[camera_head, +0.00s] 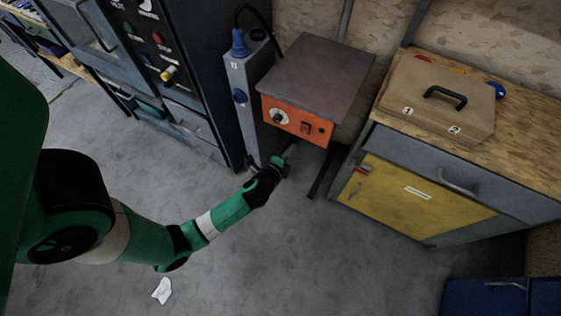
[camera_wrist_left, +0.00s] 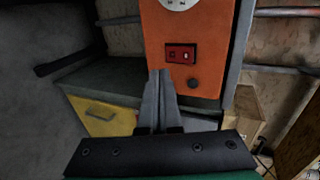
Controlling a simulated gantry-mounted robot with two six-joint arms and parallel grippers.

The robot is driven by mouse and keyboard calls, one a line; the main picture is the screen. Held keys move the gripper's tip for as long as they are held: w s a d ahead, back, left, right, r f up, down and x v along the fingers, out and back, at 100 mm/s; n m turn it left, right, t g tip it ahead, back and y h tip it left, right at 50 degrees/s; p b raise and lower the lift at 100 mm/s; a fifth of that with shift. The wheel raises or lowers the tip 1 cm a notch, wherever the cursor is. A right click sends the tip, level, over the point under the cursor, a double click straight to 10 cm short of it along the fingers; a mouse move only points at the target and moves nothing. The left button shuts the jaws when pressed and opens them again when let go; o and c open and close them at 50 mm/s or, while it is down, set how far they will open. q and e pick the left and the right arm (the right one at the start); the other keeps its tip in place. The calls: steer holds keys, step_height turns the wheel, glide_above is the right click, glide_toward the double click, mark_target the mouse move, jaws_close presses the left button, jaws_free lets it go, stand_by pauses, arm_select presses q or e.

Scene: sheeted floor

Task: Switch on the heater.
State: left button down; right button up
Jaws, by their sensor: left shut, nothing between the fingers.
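The heater (camera_head: 315,78) is a grey-topped box with an orange front panel, standing on legs by the back wall. Its panel (camera_wrist_left: 202,22) carries a white dial, a red rocker switch and a small dark round button. The red switch (camera_head: 306,127) shows right of the dial; it is also in the left wrist view (camera_wrist_left: 181,53). My left gripper (camera_head: 291,149) is shut and empty, in front of and below the panel. In the left wrist view its fingertips (camera_wrist_left: 160,74) appear just beside the switch; I cannot tell whether they touch the panel.
A grey post with a blue plug (camera_head: 239,44) stands left of the heater, beside a dark control cabinet (camera_head: 150,60). At right, a yellow-doored cabinet (camera_head: 400,196) carries a cardboard case (camera_head: 438,100). The floor in front is mostly clear, with a white scrap (camera_head: 162,291).

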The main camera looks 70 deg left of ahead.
arm_select(q)
steer(key=f+v, duration=0.1)
steer(key=v, duration=0.5)
steer(key=shift+s+d+r+p, duration=0.2)
steer(key=shift+s+d+p, duration=0.2)
